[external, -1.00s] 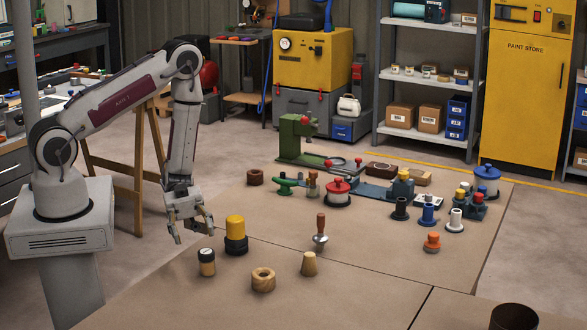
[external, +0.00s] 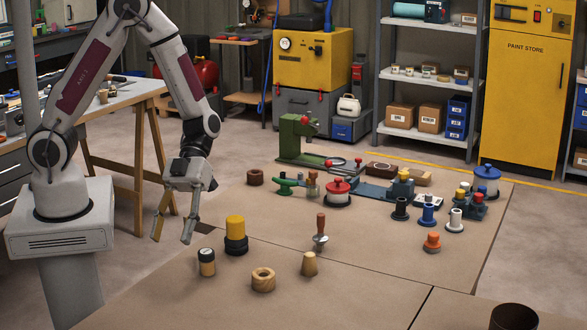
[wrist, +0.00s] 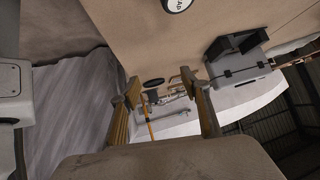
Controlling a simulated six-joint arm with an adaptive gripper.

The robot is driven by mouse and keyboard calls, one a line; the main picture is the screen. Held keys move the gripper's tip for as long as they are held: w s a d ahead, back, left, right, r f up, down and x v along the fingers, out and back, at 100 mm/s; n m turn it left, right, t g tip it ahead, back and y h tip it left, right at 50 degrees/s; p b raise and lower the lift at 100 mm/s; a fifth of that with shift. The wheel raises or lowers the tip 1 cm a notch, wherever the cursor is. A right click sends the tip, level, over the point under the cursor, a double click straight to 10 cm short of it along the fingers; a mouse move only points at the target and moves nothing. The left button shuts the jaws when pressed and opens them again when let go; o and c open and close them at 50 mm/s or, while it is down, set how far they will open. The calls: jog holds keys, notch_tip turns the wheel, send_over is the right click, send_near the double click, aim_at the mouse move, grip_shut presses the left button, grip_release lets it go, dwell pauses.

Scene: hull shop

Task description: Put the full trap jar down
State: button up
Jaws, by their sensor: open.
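In the wrist view a white lid (wrist: 178,5) with part of a word, ending in "AP", is cut off by the top edge. My gripper (external: 172,240) is open and empty, left of and behind the jar and apart from it. Its two spread fingers also show in the wrist view (wrist: 160,85), with nothing between them. I cannot see what is in the jar.
A black pot with a yellow top (external: 235,228) stands close behind the jar. A wooden ring (external: 263,280), a tapered wooden plug (external: 309,264) and a red-handled tool (external: 320,230) are to the right. The bench front is mostly clear.

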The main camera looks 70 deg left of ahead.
jog(key=w+t+y, duration=0.1)
jog(key=y, duration=0.1)
jog(key=n+t+y, duration=0.3)
jog(key=n+t, duration=0.1)
jog(key=n, duration=0.3)
send_over(205, 250)
jog(key=a, duration=0.3)
jog(key=f, duration=0.2)
jog(key=shift+w+d+r, duration=0.15)
jog(key=shift+w, duration=0.3)
jog(key=shift+h, duration=0.3)
jog(key=shift+x, duration=1.3)
jog(key=shift+s, duration=0.1)
jog(key=shift+s+x, duration=0.15)
jog(key=shift+x, duration=0.65)
jog(key=shift+s+x, duration=0.15)
jog(key=shift+x, duration=1.65)
jog(key=shift+d+r, duration=0.1)
jog(key=shift+d, duration=0.1)
